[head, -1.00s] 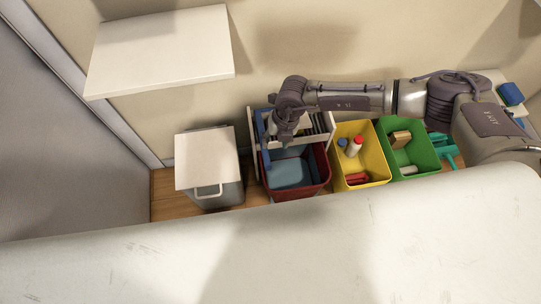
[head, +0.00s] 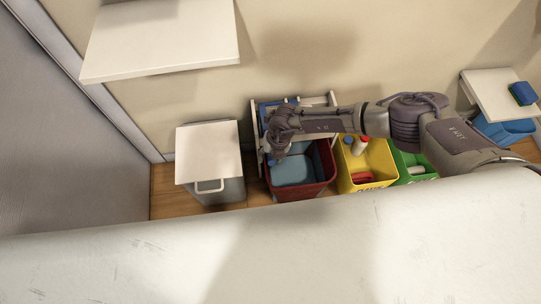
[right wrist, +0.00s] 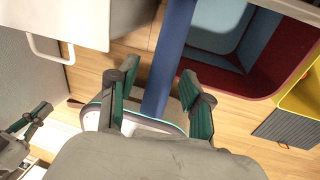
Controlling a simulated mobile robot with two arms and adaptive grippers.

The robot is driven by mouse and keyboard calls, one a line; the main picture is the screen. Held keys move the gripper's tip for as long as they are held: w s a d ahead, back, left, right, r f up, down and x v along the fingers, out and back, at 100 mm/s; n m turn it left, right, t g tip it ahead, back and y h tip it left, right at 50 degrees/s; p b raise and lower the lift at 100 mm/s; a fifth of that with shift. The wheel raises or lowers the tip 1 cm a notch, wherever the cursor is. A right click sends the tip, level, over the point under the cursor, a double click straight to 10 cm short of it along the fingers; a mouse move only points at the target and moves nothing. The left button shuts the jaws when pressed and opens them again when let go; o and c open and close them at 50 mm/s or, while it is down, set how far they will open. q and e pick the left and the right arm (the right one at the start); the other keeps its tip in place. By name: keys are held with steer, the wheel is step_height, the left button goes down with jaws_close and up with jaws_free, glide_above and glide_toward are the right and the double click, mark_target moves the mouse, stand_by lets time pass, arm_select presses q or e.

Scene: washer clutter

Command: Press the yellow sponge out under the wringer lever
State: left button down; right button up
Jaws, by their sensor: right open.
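The red bucket (head: 313,180) with a blue-grey inside stands on the floor, with a white frame (head: 325,100) behind it. My right gripper (head: 275,155) reaches down at its left side. In the right wrist view, a long blue bar, which looks like the wringer lever (right wrist: 168,70), runs between the open green fingers of my right gripper (right wrist: 160,80). Whether a finger touches it I cannot tell. Part of what looks like my left gripper (right wrist: 28,120) shows at the left edge there; its opening is unclear. I see no yellow sponge in the current frames.
A white-lidded bin (head: 207,155) stands left of the bucket. A yellow bin (head: 365,180) with bottles and a green bin (head: 412,165) stand right. A blue-green sponge (head: 523,93) lies on a white shelf (head: 490,90). A pale surface (head: 300,250) fills the foreground.

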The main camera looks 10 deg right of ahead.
jaws_close()
steer(key=shift+r, duration=0.2)
stand_by(0.3)
